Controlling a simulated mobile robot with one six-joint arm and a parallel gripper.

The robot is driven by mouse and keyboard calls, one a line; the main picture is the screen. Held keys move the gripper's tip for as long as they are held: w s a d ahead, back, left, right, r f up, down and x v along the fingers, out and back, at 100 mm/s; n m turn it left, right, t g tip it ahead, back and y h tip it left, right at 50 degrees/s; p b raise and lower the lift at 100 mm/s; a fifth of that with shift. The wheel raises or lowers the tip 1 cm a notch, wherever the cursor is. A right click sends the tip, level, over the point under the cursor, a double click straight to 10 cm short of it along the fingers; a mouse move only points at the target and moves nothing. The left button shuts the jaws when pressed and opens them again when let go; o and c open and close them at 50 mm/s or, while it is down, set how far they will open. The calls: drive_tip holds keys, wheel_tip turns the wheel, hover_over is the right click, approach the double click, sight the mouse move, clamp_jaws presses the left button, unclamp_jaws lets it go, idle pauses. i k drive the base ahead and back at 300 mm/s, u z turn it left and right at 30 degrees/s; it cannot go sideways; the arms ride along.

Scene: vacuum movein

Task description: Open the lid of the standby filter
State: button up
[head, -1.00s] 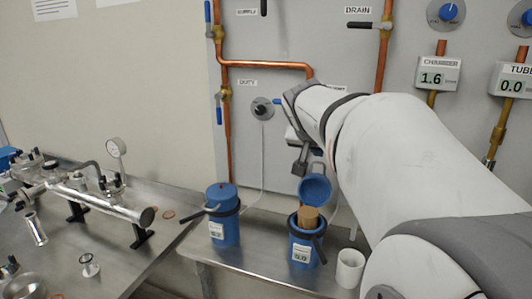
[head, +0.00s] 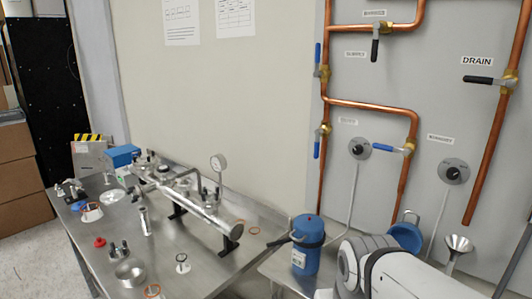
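The right-hand blue filter stands below the right wall knob, whose small label seems to read standby. The filter's body and mouth are hidden behind my arm in the head view. My arm crosses the lower right of the view; my gripper does not show.
A metal funnel (head: 459,243) is right of the lid. Copper pipes (head: 370,106) and blue-handled valves run up the wall panel.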

sight(409, 237)
drive_tip(key=z, duration=1.55)
drive_tip(key=k, duration=1.35)
drive_tip(key=u, duration=1.15)
drive_tip(key=i, duration=1.05)
